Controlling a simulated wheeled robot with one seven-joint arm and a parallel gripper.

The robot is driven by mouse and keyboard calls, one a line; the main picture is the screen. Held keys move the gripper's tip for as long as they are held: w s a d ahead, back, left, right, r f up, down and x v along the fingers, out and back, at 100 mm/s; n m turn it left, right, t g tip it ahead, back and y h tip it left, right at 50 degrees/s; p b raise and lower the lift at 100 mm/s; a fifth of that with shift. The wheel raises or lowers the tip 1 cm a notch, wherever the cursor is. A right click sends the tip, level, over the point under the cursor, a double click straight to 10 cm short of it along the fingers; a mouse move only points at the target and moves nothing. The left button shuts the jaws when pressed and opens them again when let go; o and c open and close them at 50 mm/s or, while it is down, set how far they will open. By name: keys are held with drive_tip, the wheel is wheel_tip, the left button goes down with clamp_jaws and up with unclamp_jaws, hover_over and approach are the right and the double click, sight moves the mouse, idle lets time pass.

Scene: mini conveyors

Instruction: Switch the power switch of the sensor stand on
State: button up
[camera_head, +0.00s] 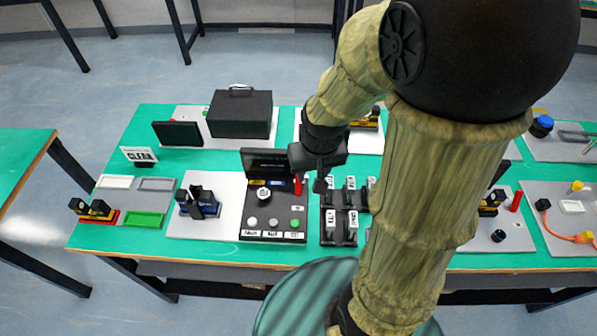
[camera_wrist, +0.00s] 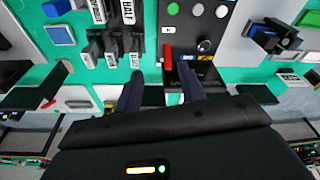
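My gripper (camera_head: 312,180) points down over the right edge of a black console (camera_head: 256,223), which has a dark screen, a knob and a row of buttons. In the wrist view the fingers of my gripper (camera_wrist: 161,88) are apart with nothing between them. A red lever-like part (camera_wrist: 168,56) on the console's edge lies just beyond the fingertips, roughly in line with the gap. It also shows in the head view (camera_head: 298,185) beside my gripper. A small white label (camera_wrist: 168,30) sits near it. No readable label tells me which unit is the sensor stand; contact is not visible.
A rack of labelled black blocks (camera_head: 339,226) stands close to the right of the console. A blue and black device (camera_head: 197,207) sits at its left. A black box (camera_head: 240,113) stands behind. My arm hides part of the green table.

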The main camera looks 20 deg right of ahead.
drive_tip(key=w+r+m+g+p, duration=0.1)
drive_tip(key=w+r+m+p, duration=0.1)
drive_tip(key=w+p, duration=0.45)
drive_tip(key=m+g+p, duration=0.1)
hover_over(299, 184)
drive_tip(key=w, duration=0.2)
wheel_tip(299, 184, down, 2)
drive_tip(key=shift+d+f, duration=0.2)
drive_tip(key=shift+d, duration=0.05)
wheel_tip(299, 184, down, 17)
drive_tip(key=p, duration=0.4)
drive_tip(key=shift+f, duration=0.2)
clamp_jaws()
